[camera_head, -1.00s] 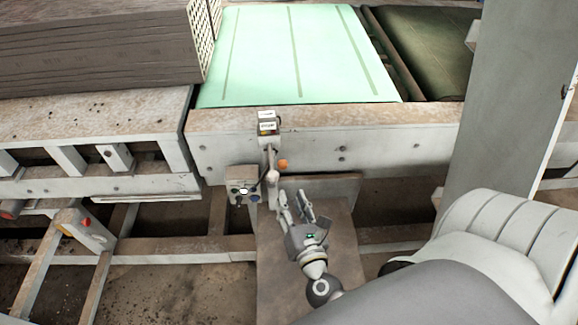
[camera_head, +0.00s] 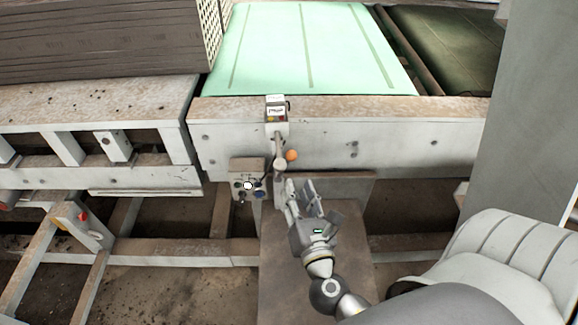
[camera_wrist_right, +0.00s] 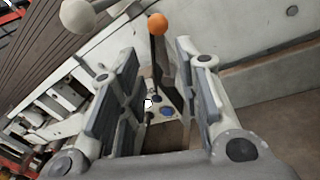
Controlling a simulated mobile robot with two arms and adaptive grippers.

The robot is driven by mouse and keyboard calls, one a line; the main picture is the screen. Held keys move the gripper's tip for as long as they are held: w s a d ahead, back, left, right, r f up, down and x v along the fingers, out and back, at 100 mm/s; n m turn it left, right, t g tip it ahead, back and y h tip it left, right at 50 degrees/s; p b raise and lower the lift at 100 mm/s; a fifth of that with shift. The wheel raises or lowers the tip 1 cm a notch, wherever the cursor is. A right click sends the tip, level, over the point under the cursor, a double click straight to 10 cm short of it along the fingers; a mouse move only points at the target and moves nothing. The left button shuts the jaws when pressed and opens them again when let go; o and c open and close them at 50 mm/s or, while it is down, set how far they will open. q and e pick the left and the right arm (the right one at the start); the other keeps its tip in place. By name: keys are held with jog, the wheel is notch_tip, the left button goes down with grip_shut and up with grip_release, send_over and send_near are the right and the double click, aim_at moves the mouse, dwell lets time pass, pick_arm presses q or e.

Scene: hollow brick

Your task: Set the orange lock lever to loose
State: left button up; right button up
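The orange lock lever shows as an orange ball knob (camera_head: 291,155) in front of the pale beam. In the right wrist view the orange knob (camera_wrist_right: 157,24) sits on a dark arm and appears in the gap between the fingers, beyond them. My right gripper (camera_head: 299,188) is open and empty, just below the knob in the head view, with its fingers pointing up toward it. Its two fingers (camera_wrist_right: 158,58) stand wide apart in the wrist view. I cannot tell whether they touch the lever. My left gripper is not in view.
A lever with a pale ball (camera_head: 280,164) stands just left of the orange knob. A control box (camera_head: 248,181) with several buttons is at lower left. A labelled switch box (camera_head: 277,108) is above. The green belt (camera_head: 300,50) lies behind the beam.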

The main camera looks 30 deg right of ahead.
aim_at(288, 163)
jog(key=p+x, duration=0.2)
jog(key=x, duration=0.6)
jog(key=shift+w+d+r+p, duration=0.1)
jog(key=shift+w+d+p, duration=0.1)
jog(key=shift+p, duration=0.2)
jog(key=shift+w+d, duration=0.15)
jog(key=shift+w, duration=0.35)
grip_shut()
